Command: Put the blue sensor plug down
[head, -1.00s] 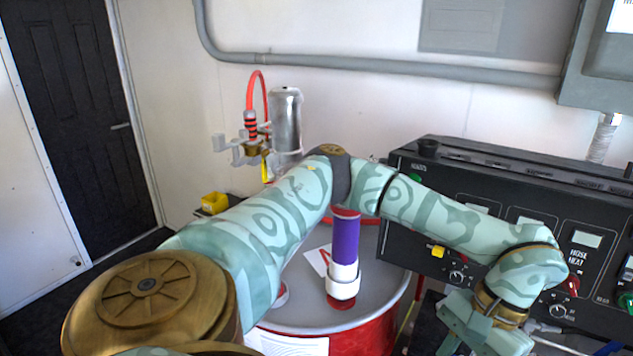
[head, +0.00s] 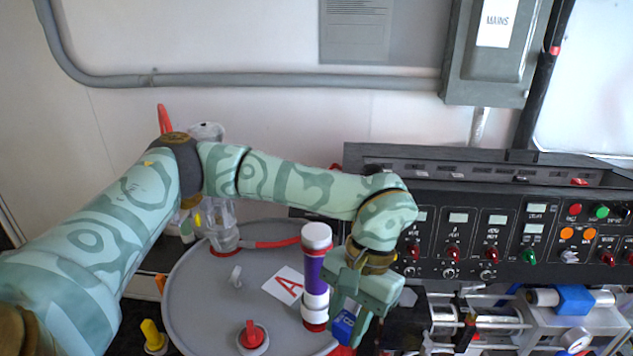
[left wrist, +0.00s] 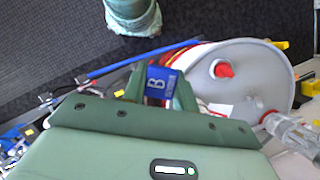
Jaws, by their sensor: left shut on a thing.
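The blue sensor plug (head: 345,326) is between the fingers of my left gripper (head: 350,316), at the right rim of the grey-topped drum (head: 205,305). In the left wrist view, the plug (left wrist: 158,85) shows a white letter B, with green fingers on both sides of it. My left gripper (left wrist: 157,92) is shut on it. In the head view the gripper hides part of the plug. I cannot tell whether the plug touches anything below. My right gripper is not in view.
A purple and white cylinder (head: 315,272) stands on the drum close left of the gripper, beside a card marked A (head: 287,284). A red cap (head: 252,334) sits on the drum lid.

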